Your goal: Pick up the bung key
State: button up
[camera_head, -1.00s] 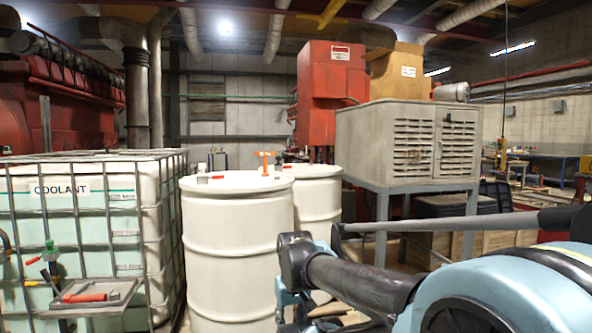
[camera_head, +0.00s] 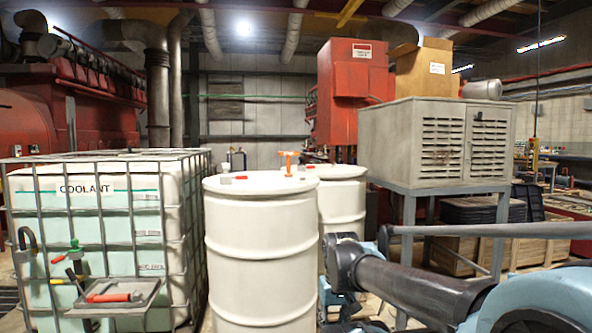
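An orange T-shaped tool (camera_head: 288,160), which looks like the bung key, stands upright on or just behind the top of the front white drum (camera_head: 262,255). A second white drum (camera_head: 342,208) stands behind it to the right, so I cannot tell exactly where the tool's foot rests. Small red pieces lie on the drum tops. My arm crosses the lower right, to the right of the front drum and well below the orange tool. My gripper cannot be made out in this view.
A caged coolant tank (camera_head: 100,215) stands at the left. A small tray (camera_head: 125,305) on its front holds a red-handled tool (camera_head: 112,297). A grey louvred cabinet (camera_head: 435,143) on a stand, with a cardboard box (camera_head: 424,70) on top, stands at the right.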

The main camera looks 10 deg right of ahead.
aim_at(289, 154)
jog(key=u, duration=0.05)
jog(key=i, duration=0.9)
jog(key=u, duration=0.05)
